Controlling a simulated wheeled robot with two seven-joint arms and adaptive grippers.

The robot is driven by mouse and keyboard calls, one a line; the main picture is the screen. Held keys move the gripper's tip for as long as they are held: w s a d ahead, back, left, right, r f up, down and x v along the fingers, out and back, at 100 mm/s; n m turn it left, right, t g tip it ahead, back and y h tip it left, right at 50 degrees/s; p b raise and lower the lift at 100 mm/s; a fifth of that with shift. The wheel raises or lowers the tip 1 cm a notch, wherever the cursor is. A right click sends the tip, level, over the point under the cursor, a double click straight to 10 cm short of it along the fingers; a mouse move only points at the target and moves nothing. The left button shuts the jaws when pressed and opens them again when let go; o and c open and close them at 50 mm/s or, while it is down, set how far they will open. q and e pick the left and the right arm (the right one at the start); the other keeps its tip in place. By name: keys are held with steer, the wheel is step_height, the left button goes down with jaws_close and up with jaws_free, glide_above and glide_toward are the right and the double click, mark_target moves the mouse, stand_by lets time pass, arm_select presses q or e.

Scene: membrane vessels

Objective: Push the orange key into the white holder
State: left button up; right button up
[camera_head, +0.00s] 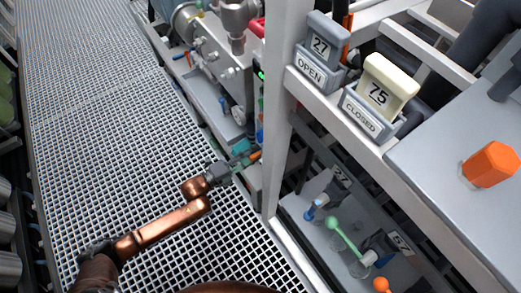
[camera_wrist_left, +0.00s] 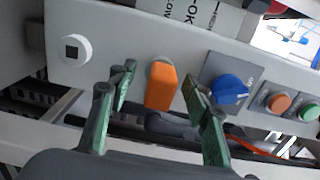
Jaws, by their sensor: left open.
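The orange key (camera_wrist_left: 161,88) is a block standing out from a pale panel in the left wrist view, with a grey-white round fitting at its far end. A white round holder (camera_wrist_left: 73,50) with a dark square hole is on the same panel, left of the key. My left gripper (camera_wrist_left: 159,80) is open, with its green fingers on either side of the key. A gap shows on the key's left; contact on its right is unclear. In the head view my left gripper (camera_head: 243,161) is beside the equipment frame, an orange end at its tips. My right gripper is not in view.
Right of the key are a blue knob (camera_wrist_left: 228,90), an orange button (camera_wrist_left: 279,102) and a green button (camera_wrist_left: 307,111). In the head view, an orange knob (camera_head: 490,165) stands on the right panel. A white post (camera_head: 285,100) rises beside my left gripper. The grating walkway (camera_head: 110,110) is clear.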

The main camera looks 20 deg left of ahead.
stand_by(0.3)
arm_select(q)
steer(key=shift+c, duration=0.5)
jaws_close()
steer(key=shift+s+a, duration=0.1)
stand_by(0.4)
steer(key=shift+p+v, duration=1.1)
steer(key=shift+v, duration=1.8)
